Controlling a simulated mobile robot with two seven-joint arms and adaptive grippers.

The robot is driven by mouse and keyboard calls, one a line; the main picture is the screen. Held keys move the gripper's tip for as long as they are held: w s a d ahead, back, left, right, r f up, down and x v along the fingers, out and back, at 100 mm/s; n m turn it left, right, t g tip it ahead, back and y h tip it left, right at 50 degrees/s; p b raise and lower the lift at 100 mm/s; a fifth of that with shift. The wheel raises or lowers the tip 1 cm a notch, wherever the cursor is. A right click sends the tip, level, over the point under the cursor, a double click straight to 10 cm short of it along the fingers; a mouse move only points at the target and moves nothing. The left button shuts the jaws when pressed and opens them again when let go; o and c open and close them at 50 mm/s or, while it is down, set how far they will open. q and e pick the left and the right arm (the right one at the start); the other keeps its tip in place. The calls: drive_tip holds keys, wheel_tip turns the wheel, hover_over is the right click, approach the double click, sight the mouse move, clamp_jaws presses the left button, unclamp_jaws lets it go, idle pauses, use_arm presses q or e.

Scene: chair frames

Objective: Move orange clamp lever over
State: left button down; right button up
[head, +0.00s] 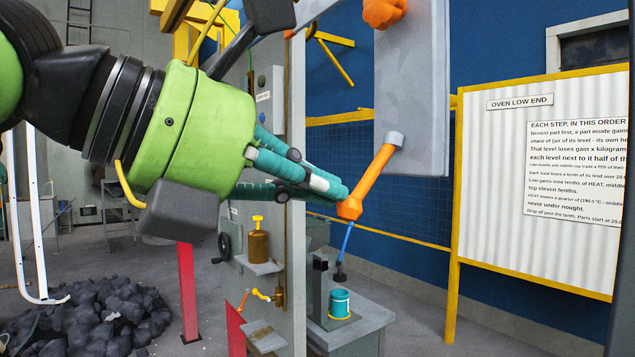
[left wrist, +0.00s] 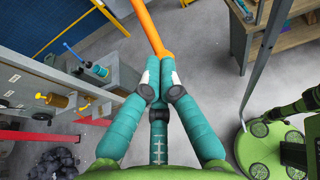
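The orange clamp lever (head: 370,180) is mounted by a grey round pivot on the lower part of a tall grey panel (head: 410,80). It slants down and to the left from the pivot, ending in a thicker orange tip. My left gripper (head: 342,192), with teal fingers, reaches in from the left. Its fingers are drawn together at that lower end. In the left wrist view the gripper (left wrist: 160,75) closes around the end of the orange lever (left wrist: 150,27), which runs up and away. The fingers hide part of the tip. My right gripper is not in view.
A ribbed sign board (head: 540,190) in a yellow frame stands at right. Below the lever are a grey bench (head: 350,325) and a teal cup (head: 340,303). Dark coal-like lumps (head: 90,320) lie at lower left. An orange knob (head: 384,12) is at the top.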

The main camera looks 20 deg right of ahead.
use_arm(q)
drive_tip(key=shift+s+a+r+p, duration=0.2)
drive_tip(key=shift+a+r+p, duration=0.2)
drive_tip(key=shift+r, duration=0.35)
drive_tip(key=shift+s+a+r, duration=0.1)
drive_tip(key=shift+a+r, duration=0.05)
drive_tip(key=shift+a, duration=0.15)
drive_tip(key=c, duration=1.4)
unclamp_jaws()
